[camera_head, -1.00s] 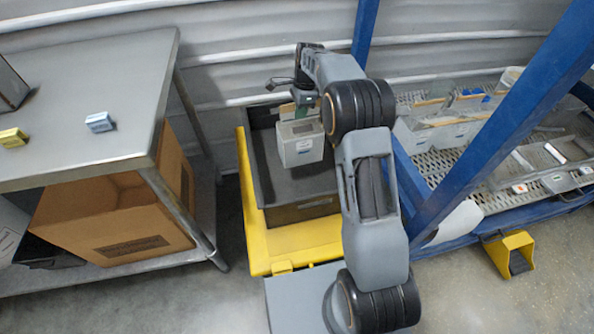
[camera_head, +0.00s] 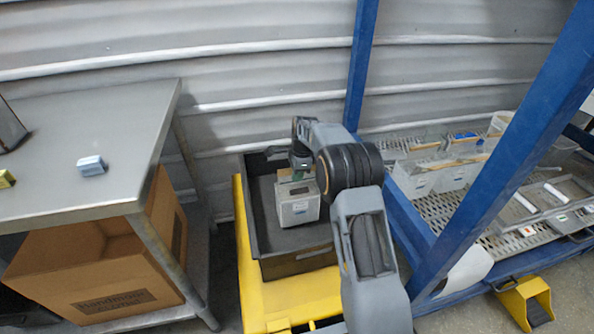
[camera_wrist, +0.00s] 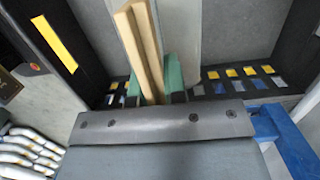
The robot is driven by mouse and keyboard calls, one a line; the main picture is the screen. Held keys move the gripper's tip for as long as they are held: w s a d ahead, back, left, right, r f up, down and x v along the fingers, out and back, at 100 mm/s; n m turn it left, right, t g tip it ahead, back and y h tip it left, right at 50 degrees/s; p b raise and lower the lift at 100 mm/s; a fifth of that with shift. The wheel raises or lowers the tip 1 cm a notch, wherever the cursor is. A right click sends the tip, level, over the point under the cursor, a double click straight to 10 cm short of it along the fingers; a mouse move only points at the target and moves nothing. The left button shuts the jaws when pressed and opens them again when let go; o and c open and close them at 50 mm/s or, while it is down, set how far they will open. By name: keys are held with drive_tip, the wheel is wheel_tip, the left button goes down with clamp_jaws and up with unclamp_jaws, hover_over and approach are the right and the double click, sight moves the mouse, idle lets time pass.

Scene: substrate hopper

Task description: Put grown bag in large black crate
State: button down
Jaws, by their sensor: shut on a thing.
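The grown bag (camera_head: 298,207) is a pale grey-white block with a label on its front, upright in the head view. It is over or inside the large black crate (camera_head: 262,226), within its walls; I cannot tell if its base touches the crate floor. My gripper (camera_head: 299,172) is above the bag and shut on its top. In the wrist view, the green fingers (camera_wrist: 152,80) close around two tan wooden strips at the bag's top.
The crate stands on a yellow base (camera_head: 290,300). A steel table (camera_head: 90,150) is at left, with a cardboard box (camera_head: 100,270) below. A blue post (camera_head: 361,70) and a perforated rack (camera_head: 450,205) with more pale bags are at right.

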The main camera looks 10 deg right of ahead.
drive_tip(key=shift+f, duration=1.15)
drive_tip(key=c, duration=1.6)
unclamp_jaws()
drive_tip(key=shift+f, duration=0.15)
drive_tip(key=o, duration=0.4)
drive_tip(key=shift+o, duration=0.2)
